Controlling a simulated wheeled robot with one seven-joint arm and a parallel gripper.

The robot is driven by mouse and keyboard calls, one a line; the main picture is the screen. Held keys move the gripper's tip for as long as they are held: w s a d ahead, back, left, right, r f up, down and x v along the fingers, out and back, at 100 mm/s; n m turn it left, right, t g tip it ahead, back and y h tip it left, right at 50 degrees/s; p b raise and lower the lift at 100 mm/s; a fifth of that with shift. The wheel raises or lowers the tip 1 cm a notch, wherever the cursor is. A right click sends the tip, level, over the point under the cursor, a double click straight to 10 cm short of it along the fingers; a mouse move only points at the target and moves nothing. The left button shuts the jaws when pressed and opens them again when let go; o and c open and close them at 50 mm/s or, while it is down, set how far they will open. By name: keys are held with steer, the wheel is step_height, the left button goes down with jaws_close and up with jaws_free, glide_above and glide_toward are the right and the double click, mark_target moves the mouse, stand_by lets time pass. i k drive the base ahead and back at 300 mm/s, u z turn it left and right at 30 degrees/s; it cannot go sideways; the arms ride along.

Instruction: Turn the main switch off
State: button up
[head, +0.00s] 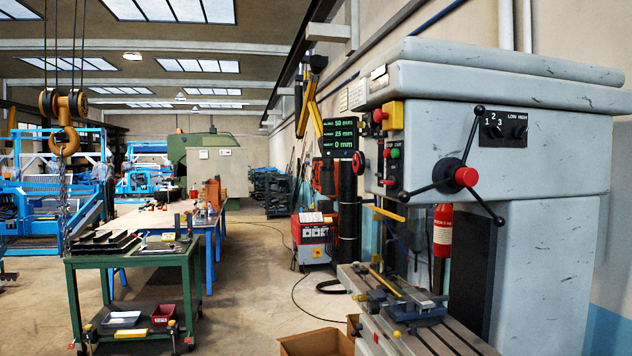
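A large grey drill-type machine (560,150) fills the right side of the head view. On the left end of its head is a yellow box with a red knob (380,115), which looks like the main switch. Its on or off position is too small to read. Below it is a dark button panel with a green button (395,153) and red buttons beside and below it. My gripper is not in view.
A three-spoke handle with a red hub (466,177) sticks out from the machine's front. The machine table (440,341) carries a vise (412,306). A cardboard box (318,343) lies on the floor. A green cart (130,262) and a hook (64,122) are at left. Open floor lies between.

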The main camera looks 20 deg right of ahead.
mark_target(390, 182)
steer(key=i, duration=1.65)
steer(key=z, duration=0.25)
